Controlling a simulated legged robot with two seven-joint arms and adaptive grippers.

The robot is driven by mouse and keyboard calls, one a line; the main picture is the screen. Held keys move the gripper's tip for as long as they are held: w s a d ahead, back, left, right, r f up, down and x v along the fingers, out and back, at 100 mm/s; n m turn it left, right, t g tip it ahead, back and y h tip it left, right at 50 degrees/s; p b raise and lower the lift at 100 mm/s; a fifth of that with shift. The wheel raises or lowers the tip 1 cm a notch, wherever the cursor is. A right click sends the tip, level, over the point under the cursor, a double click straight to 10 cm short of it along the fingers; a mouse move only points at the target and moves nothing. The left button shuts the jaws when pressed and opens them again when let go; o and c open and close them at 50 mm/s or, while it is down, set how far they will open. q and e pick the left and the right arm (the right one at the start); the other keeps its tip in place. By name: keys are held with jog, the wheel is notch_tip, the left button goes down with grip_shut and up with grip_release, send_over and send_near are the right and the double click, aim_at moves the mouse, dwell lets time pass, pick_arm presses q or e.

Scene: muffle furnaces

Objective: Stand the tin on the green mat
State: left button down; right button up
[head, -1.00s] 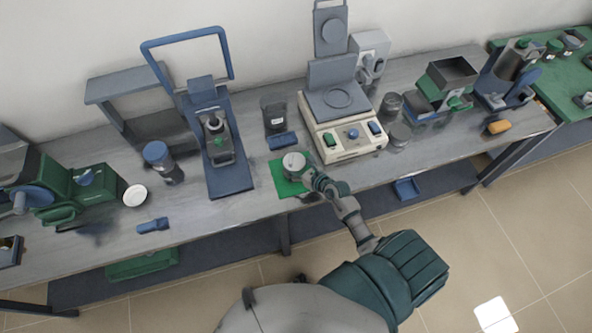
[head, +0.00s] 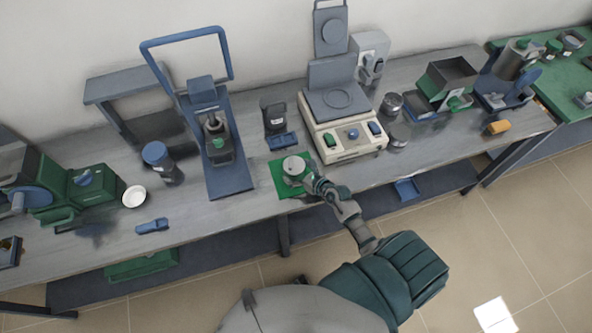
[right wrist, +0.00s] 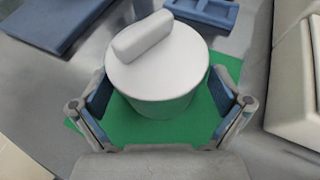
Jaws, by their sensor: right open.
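The tin (head: 294,167) is a pale, round can with a bar-shaped knob on its lid. It stands upright on the green mat (head: 282,187), and the right wrist view shows the tin (right wrist: 158,75) with green mat (right wrist: 140,130) around its base. My right gripper (head: 309,180) is at the near right side of the tin. In the right wrist view its blue-padded fingers (right wrist: 165,105) are spread on either side of the tin. A gap shows at the right finger; contact on the left is hard to tell. My left gripper is out of view.
A cream balance (head: 343,145) stands just right of the mat. A blue press stand (head: 230,180) is to the left, and a blue tray (head: 284,140) with a dark container (head: 274,112) lies behind. A white bowl (head: 134,196) and a blue tool (head: 152,226) lie farther left.

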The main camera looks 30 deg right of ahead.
jog(key=v, duration=1.1)
jog(key=shift+s+d+r, duration=0.1)
jog(key=shift+s+r, duration=0.1)
jog(key=shift+s, duration=0.05)
